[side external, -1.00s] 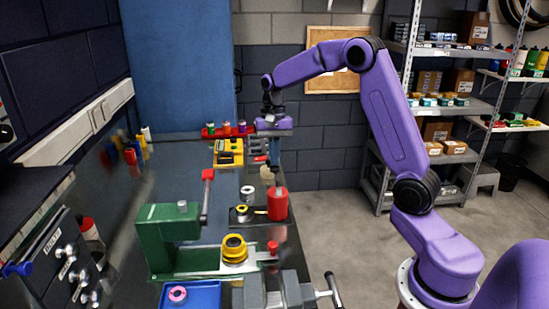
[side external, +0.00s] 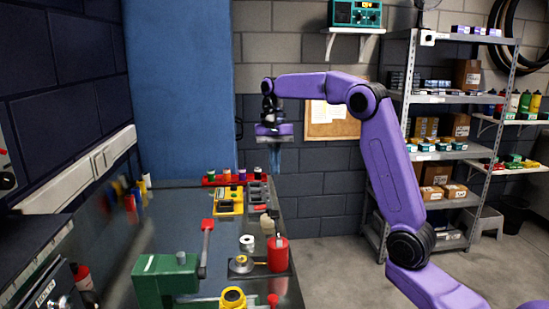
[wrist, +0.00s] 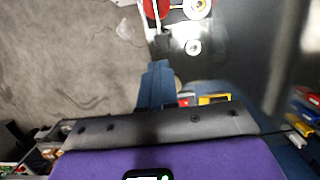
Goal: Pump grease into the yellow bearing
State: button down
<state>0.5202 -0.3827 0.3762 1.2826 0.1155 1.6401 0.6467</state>
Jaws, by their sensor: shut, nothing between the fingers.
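The yellow bearing (side external: 233,298) has a dark centre and sits low in the side view, cut off by the bottom edge, beside the green press (side external: 165,280). A red canister (side external: 278,254) stands to its upper right, beside a brass-coloured round part (side external: 241,264) on a dark base. My gripper (side external: 275,168) hangs above the far right of the bench, fingers down, shut and empty. It is well away from the yellow bearing and touches nothing visible. The shut blue fingers (wrist: 158,68) also show in the wrist view, with the red canister (wrist: 155,8) near its top edge.
A white ring (side external: 247,242) and a red-handled lever (side external: 206,245) stand on the bench. A yellow tray (side external: 229,202) and a red rack of spools (side external: 222,180) lie at the back. A shelf unit (side external: 440,155) stands right; the floor between is clear.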

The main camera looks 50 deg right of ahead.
aim_at(275, 212)
jog(key=shift+r, duration=1)
jog(key=shift+s+a+r+t+h, duration=0.3)
jog(key=shift+s+a+t+h, duration=0.3)
jog(key=shift+s+a+r+t+h, duration=0.3)
jog(key=shift+s+a+t+h, duration=0.25)
jog(key=shift+t+h, duration=0.05)
jog(key=f, duration=0.9)
jog(key=w+d+f, duration=0.1)
jog(key=f, duration=0.4)
jog(key=shift+f, duration=0.1)
